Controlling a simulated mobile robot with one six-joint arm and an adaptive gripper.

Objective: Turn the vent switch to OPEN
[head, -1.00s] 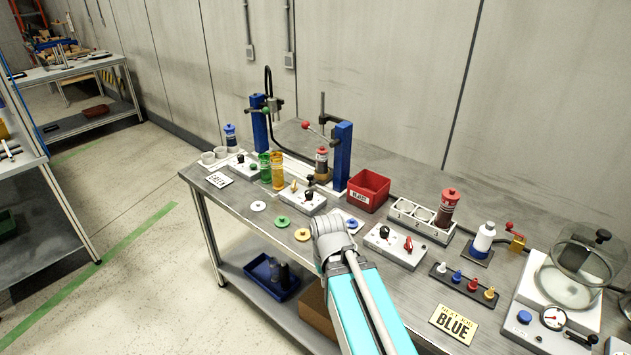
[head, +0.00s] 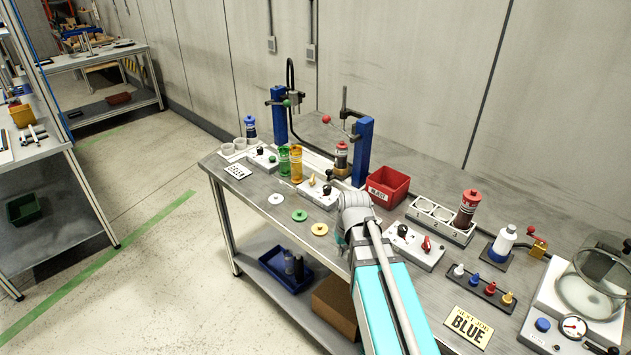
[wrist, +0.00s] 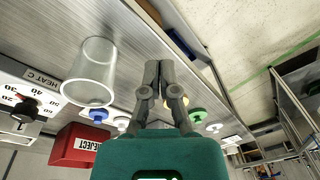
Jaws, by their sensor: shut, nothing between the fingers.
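Several white switch boxes stand on the bench in the head view. One has a black knob and a red switch (head: 427,244), one a black knob and a yellow switch (head: 312,181), one a black knob and a green switch (head: 272,160). Their labels are too small to read there, so I cannot tell which is the vent switch. The wrist view shows a white panel marked HEAT C (wrist: 38,80) with a black knob (wrist: 27,110). My gripper (wrist: 158,66) is shut and empty above the bench, apart from the panel. In the head view my arm hides its fingertips.
A clear cup (wrist: 92,72) stands close beside my fingers in the wrist view. A red REJECT bin (head: 387,187) is behind my arm. Coloured discs (head: 299,215) lie near the bench's front edge. A rack of small pegs (head: 483,285) and a BLUE card (head: 468,325) are to the right.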

